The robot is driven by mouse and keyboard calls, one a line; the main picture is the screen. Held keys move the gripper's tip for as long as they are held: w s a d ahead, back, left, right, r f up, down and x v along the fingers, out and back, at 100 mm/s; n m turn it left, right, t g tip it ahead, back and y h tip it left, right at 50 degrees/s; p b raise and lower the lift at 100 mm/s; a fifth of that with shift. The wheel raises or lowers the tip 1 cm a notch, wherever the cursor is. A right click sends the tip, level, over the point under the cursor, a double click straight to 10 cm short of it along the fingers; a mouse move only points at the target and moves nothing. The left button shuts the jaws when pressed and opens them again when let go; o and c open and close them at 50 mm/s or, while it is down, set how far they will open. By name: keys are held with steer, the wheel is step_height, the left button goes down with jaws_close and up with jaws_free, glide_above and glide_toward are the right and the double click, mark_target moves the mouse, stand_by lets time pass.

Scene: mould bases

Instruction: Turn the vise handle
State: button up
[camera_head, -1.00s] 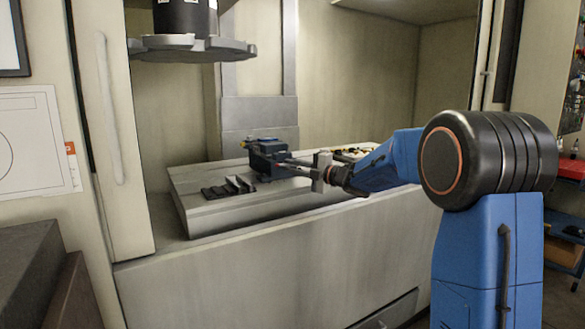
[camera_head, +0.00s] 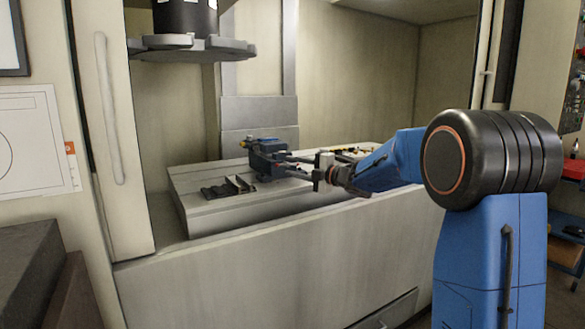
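The vise (camera_head: 268,158) is a small dark blue-grey block on the grey machine table inside the machine. Its handle side faces right, toward my arm. My gripper (camera_head: 309,170) comes in from the right, its fingers pointing left at the vise's right side. The fingers appear as two thin lines with a gap between them. The handle itself is too small and too hidden by the fingers to make out, so I cannot tell if they touch it.
The machine table (camera_head: 215,218) has dark flat parts (camera_head: 228,187) left of the vise. Small coloured items (camera_head: 352,152) lie behind my wrist. A black spindle with a tool disc (camera_head: 190,48) hangs above left. The machine's front wall (camera_head: 270,265) stands below the table.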

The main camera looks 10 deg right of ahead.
steer(key=v, duration=1.6)
steer(key=shift+s+d, duration=0.2)
steer(key=shift+d, duration=0.1)
steer(key=s+a+m+t+h, duration=0.3)
steer(key=a+m+h, duration=0.35)
steer(key=m, duration=0.55)
steer(key=shift+y, duration=0.25)
steer(key=x, duration=1.7)
steer(key=shift+w+a+r, duration=0.25)
steer(key=shift+c, duration=0.3)
jaws_close()
